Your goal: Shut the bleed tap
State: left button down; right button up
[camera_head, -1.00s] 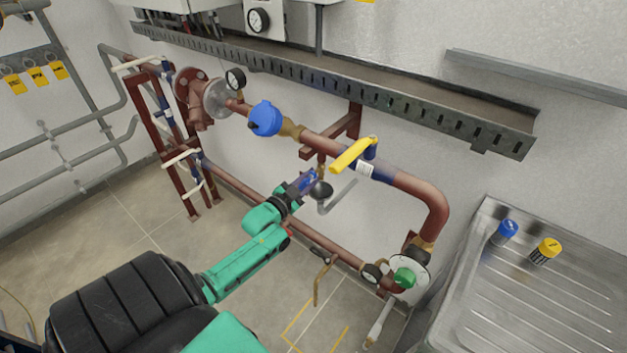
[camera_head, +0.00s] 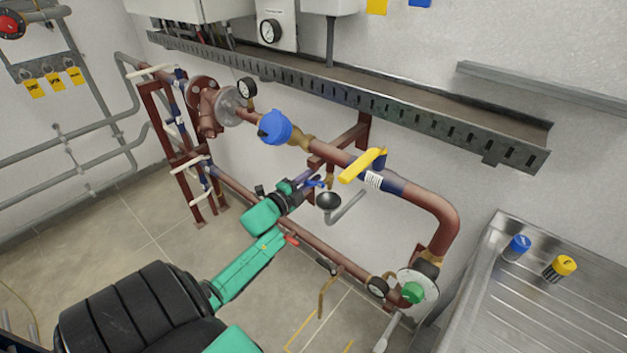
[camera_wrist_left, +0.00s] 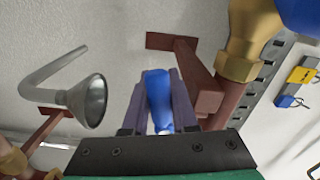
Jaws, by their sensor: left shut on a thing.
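The bleed tap's blue handle (camera_head: 317,183) shows as a small bit of blue at the tip of my left gripper (camera_head: 307,186) in the head view. In the left wrist view the blue handle (camera_wrist_left: 158,95) stands between the two fingers of the left gripper (camera_wrist_left: 160,100), which is shut on it. The tap's body is mostly hidden behind the gripper. A grey funnel (camera_head: 328,200) with a bent drain pipe sits just right of the gripper, apart from it. It also shows at the left of the wrist view (camera_wrist_left: 88,100). My right gripper is not in view.
A red-brown pipe (camera_head: 330,153) with a yellow lever (camera_head: 362,165) and a blue round-headed fitting (camera_head: 274,127) runs above the gripper. A lower pipe (camera_head: 262,220) passes below it. A steel drainer (camera_head: 510,310) stands at the right. The floor at left is open.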

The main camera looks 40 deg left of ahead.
pick_arm(q)
jog(key=shift+r+m, duration=0.15)
jog(key=shift+m, duration=0.35)
jog(key=c, duration=0.7)
grip_release()
jog(key=shift+a, duration=0.1)
